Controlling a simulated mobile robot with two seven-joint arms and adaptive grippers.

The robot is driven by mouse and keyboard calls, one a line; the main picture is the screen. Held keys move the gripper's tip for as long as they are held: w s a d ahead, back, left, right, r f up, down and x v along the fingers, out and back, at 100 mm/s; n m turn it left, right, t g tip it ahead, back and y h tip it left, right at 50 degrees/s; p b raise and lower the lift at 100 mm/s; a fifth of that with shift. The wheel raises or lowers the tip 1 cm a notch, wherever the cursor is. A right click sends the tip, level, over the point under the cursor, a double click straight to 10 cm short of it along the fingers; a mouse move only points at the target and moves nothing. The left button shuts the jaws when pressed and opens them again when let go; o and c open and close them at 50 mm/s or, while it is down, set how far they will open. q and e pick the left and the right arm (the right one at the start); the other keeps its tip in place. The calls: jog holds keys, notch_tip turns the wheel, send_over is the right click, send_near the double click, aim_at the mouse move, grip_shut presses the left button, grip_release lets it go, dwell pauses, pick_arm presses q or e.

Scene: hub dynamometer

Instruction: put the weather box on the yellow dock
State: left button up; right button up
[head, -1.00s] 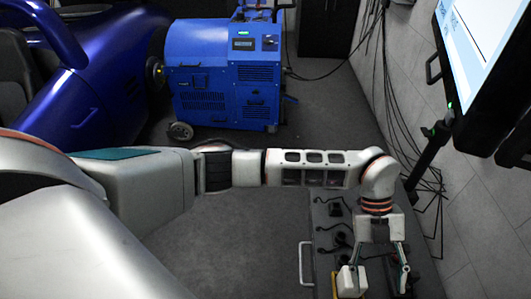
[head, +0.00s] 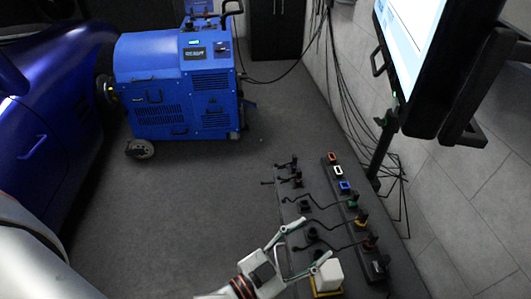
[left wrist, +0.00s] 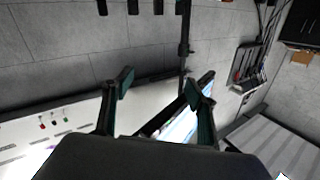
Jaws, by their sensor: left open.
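A small white box (head: 328,274), which I take for the weather box, stands at the near end of the cart top. A yellow piece (head: 326,293) shows under and around its foot; it may be the yellow dock, and I cannot tell whether the box is seated in it. My left gripper (head: 315,240) is open and empty, its fingers spread just behind and left of the box. One fingertip is close to the box's top; I cannot tell whether they touch. In the left wrist view the open fingers (left wrist: 161,86) have nothing between them. My right gripper is not in view.
A dark cart top (head: 290,205) carries several black connectors with cables. A black strip (head: 352,205) on its right has coloured sockets. A monitor (head: 440,60) on a stand is at the right wall. A blue machine (head: 180,85) and blue car (head: 45,110) stand left. The grey floor between is clear.

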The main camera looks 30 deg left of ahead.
pick_arm(q)
jog(key=s+a+f+n+g+y, duration=0.3)
jog(key=s+a+f+g+y, duration=0.2)
jog(key=s+a+f, duration=0.8)
jog(key=shift+s+a+f+y, duration=0.15)
jog(key=shift+s+f+y, duration=0.1)
jog(key=shift+f+y, duration=0.25)
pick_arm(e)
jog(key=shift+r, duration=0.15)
pick_arm(q)
jog(key=shift+n, duration=0.5)
jog(key=shift+s+d+r+p, duration=0.15)
jog(key=shift+r+p, duration=0.75)
jog(key=shift+p, duration=0.9)
jog(key=shift+s+r+p, duration=0.2)
jog(key=shift+r+p, duration=0.7)
jog(key=shift+p, duration=0.9)
jog(key=shift+s+d+r+p, duration=0.15)
jog(key=shift+r+p, duration=0.75)
jog(key=shift+p, duration=0.9)
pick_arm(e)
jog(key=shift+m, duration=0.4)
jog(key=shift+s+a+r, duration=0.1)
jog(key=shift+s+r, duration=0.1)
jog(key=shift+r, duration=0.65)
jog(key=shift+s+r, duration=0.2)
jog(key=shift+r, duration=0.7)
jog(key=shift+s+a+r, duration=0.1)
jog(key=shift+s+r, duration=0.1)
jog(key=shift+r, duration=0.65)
